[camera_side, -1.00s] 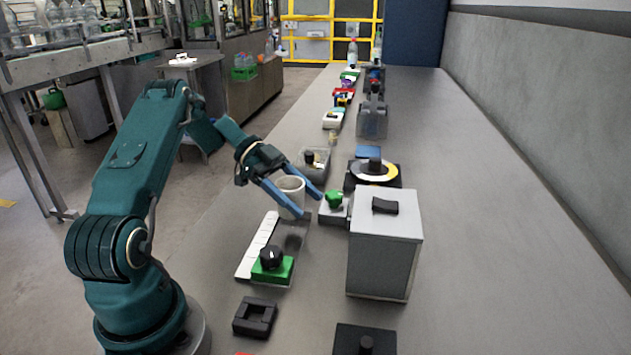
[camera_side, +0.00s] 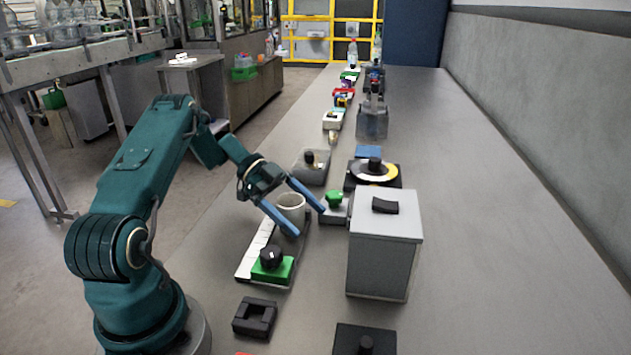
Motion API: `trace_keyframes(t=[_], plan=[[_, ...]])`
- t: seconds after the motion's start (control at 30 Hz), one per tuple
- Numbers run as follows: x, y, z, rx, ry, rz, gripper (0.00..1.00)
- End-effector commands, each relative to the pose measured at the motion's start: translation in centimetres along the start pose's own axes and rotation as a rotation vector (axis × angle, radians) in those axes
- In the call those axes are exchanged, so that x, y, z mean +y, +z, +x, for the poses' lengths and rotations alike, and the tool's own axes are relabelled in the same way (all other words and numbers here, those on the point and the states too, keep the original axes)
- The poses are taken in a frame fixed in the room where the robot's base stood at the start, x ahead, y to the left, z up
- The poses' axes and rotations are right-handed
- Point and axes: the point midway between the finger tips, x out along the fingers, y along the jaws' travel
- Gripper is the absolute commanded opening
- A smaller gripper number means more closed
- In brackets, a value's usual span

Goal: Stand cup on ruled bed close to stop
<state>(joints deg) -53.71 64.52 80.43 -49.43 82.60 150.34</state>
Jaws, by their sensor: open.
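The pale cup (camera_side: 291,203) is upright at the far end of the ruled bed, between the fingers of my gripper (camera_side: 310,222). My gripper is open, with one finger in front of the cup and the other on its right. The near finger hides part of the cup's lower side, but the cup appears to rest on the bed. The ruled bed (camera_side: 256,250) is a dark plate with a white marked strip along its left side. A green block with a black knob (camera_side: 272,265), which looks like the stop, sits at the bed's near end, apart from the cup.
A grey box with a black handle (camera_side: 385,245) and a green-button box (camera_side: 335,207) stand close on the right. A black square frame (camera_side: 255,317) lies nearer. A grey knobbed box (camera_side: 312,167) and a yellow-black dial (camera_side: 374,171) are beyond. The table's right side is clear.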

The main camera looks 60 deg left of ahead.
Motion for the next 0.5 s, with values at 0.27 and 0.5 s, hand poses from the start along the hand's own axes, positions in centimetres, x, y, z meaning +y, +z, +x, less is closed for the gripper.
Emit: trace_keyframes(t=[0.27,0.5], plan=[[-0.1,-0.2,-2.3,-0.002,-0.005,0.002,1.0],[-0.1,-0.2,-5.8,-0.002,-0.004,0.002,1.0]])
